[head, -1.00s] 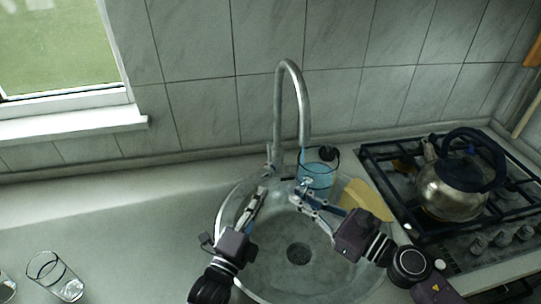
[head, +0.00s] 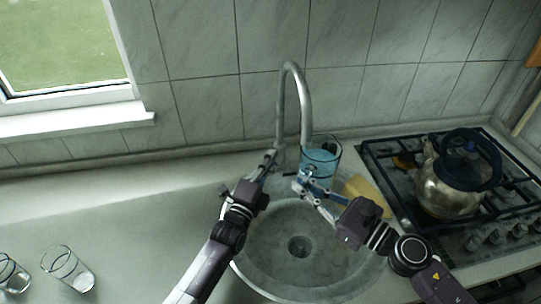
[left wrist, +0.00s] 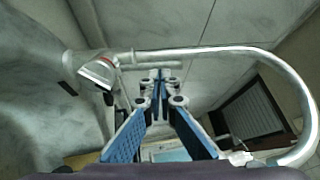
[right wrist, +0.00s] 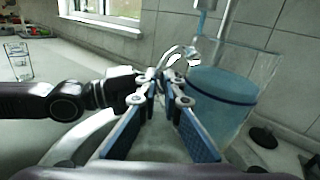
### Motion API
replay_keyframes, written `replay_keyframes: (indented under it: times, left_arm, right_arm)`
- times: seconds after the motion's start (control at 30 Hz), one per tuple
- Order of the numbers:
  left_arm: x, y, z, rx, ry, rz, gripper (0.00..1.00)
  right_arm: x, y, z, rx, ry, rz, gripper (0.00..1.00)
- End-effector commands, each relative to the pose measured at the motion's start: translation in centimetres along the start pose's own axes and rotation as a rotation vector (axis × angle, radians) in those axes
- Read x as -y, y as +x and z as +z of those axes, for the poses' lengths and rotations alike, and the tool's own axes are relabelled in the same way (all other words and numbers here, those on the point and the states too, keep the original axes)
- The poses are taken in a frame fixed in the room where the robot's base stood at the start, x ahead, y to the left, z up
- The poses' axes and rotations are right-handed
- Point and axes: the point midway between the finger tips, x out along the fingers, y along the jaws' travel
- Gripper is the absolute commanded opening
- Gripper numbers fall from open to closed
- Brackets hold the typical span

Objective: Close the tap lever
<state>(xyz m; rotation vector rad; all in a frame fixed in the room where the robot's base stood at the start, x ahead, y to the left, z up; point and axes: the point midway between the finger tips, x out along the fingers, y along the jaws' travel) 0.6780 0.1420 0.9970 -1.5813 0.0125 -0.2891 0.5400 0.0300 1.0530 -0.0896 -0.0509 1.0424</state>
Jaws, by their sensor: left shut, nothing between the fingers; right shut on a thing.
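The grey gooseneck tap (head: 282,110) stands behind the round sink. Its lever is a thin bar beside the spout pipe, clearest in the left wrist view (left wrist: 150,66). My left gripper (head: 270,157) is shut and empty, its fingertips close beside the lever; contact is unclear. It also shows in the left wrist view (left wrist: 160,78). My right gripper (head: 300,186) is shut on a clear glass vessel (head: 321,158), apparently at its handle, and holds it under the spout. Blue water fills much of the vessel (right wrist: 225,100). A bluish stream (right wrist: 198,22) shows under the spout.
The round sink (head: 262,262) lies below both grippers. A yellow cloth or sponge (head: 366,192) is at its right edge. A kettle (head: 446,190) stands on the hob at the right. Two glasses (head: 70,266) stand at the far left; the counter between is clear.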

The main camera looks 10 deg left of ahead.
Motion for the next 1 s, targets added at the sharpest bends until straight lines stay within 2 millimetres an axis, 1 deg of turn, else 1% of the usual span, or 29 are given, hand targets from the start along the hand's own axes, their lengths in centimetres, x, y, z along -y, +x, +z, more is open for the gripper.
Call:
replay_keyframes:
  times: [0.03, 0.33, 0.67, 1.0]
  left_arm:
    - [0.0, 0.1, 0.1, 0.000, 0.000, 0.001, 0.00]
    - [0.0, 0.1, 0.1, 0.000, 0.000, 0.000, 0.00]
    - [0.6, 1.8, 0.1, 0.001, 0.000, -0.002, 0.00]
    - [0.7, 1.9, 0.2, 0.002, 0.001, -0.002, 0.00]
  right_arm:
    - [0.1, 0.1, 0.5, 0.007, -0.007, -0.002, 0.00]
    - [0.1, 0.1, 0.5, 0.008, -0.007, -0.002, 0.00]
    - [0.1, 0.1, 0.2, 0.008, -0.007, -0.002, 0.00]
    - [0.1, 0.1, 0.2, 0.008, -0.007, -0.002, 0.00]
